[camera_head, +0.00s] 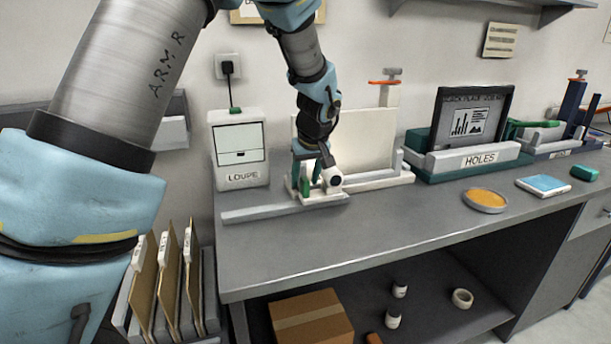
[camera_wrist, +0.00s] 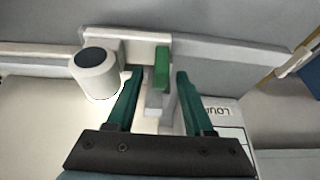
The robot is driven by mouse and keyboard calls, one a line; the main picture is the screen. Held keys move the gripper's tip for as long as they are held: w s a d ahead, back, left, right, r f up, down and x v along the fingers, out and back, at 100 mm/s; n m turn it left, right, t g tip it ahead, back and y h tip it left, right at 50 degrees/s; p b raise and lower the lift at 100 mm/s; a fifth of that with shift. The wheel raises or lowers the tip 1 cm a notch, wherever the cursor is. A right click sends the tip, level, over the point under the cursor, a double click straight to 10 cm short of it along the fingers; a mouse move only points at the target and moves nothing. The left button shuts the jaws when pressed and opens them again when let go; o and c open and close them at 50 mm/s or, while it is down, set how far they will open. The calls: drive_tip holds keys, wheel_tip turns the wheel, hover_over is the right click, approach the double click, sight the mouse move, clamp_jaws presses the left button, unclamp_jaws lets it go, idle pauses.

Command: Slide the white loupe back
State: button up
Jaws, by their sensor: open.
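The white loupe (camera_head: 334,184) sits on a small white carriage toward the right end of a pale grey rail (camera_head: 262,212) along the bench's front left. Its round white barrel with a dark top also shows in the wrist view (camera_wrist: 97,78). A green tab (camera_wrist: 162,66) stands up on the carriage beside the barrel. My gripper (camera_wrist: 158,74) is open, with one dark green finger on each side of the tab. Gaps show between the tab and both fingers. In the head view my gripper (camera_head: 309,176) is low over the carriage and partly hides it.
A white box labelled LOUPE (camera_head: 238,172) stands behind the rail's left part. An upright cream panel (camera_head: 365,140) stands behind the carriage. The HOLES unit (camera_head: 478,160), an orange dish (camera_head: 485,199) and a blue pad (camera_head: 543,185) are to the right. The bench front is clear.

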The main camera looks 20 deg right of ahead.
drive_tip(key=shift+w+f, duration=0.15)
drive_tip(key=shift+f, duration=0.25)
drive_tip(key=shift+c, duration=0.2)
clamp_jaws()
idle(1.0)
